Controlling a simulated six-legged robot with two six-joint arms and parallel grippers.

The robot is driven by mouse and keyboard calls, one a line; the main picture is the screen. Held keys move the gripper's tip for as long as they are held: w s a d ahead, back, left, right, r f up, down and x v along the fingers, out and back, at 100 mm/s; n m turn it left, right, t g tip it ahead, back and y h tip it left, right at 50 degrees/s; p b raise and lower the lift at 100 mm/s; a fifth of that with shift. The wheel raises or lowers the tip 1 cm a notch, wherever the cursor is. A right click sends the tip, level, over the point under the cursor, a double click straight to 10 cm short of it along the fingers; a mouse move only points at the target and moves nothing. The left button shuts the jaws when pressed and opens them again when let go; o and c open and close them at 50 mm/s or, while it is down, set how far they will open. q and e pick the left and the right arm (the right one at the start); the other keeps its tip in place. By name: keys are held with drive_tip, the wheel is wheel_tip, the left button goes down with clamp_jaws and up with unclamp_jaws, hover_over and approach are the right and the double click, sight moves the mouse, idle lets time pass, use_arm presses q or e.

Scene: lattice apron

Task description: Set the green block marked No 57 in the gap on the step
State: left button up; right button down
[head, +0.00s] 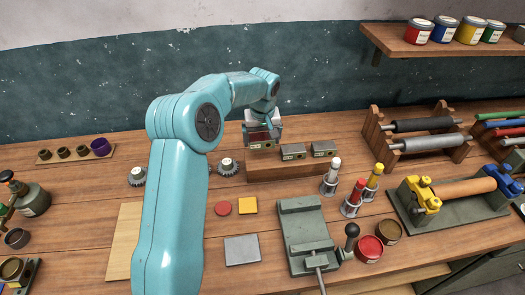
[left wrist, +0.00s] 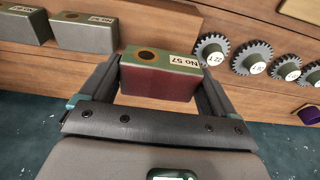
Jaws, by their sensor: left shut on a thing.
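My left gripper (head: 263,132) is shut on the green block marked No 57 (left wrist: 160,76), with one finger on each end of it. The block has a pale label, a dark round spot on top and a reddish side. In the head view this block (head: 261,144) is at the left end of the wooden step (head: 268,172). I cannot tell whether it touches the step. Two similar grey-green blocks, a nearer one (head: 293,152) and one further right (head: 324,149), stand on the step to its right. My right gripper is not in view.
Dark gears (head: 228,167) lie left of the step. Marker-like tubes in stands (head: 330,177) are close to its right end. A grey-green vise (head: 305,235) stands in front. A wooden roller rack (head: 420,140) is at the back right.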

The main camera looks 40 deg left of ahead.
sight(261, 158)
use_arm(q)
drive_tip(key=shift+a+f, duration=0.2)
drive_tip(key=shift+f, duration=0.1)
wheel_tip(261, 158, down, 6)
drive_tip(key=shift+w+r, duration=0.15)
drive_tip(key=shift+r, duration=0.05)
drive_tip(key=shift+a+f, duration=0.1)
drive_tip(key=shift+a, duration=0.05)
drive_tip(key=shift+d+f+b, duration=0.15)
drive_tip(key=shift+d+b, duration=0.05)
drive_tip(key=shift+b, duration=0.1)
drive_tip(key=o, duration=1.4)
drive_tip(key=r, duration=0.8)
drive_tip(key=s+d+r, duration=0.1)
drive_tip(key=r, duration=0.2)
drive_tip(key=shift+r+p, duration=0.3)
drive_tip(key=shift+r, duration=0.3)
drive_tip(key=shift+s, duration=0.1)
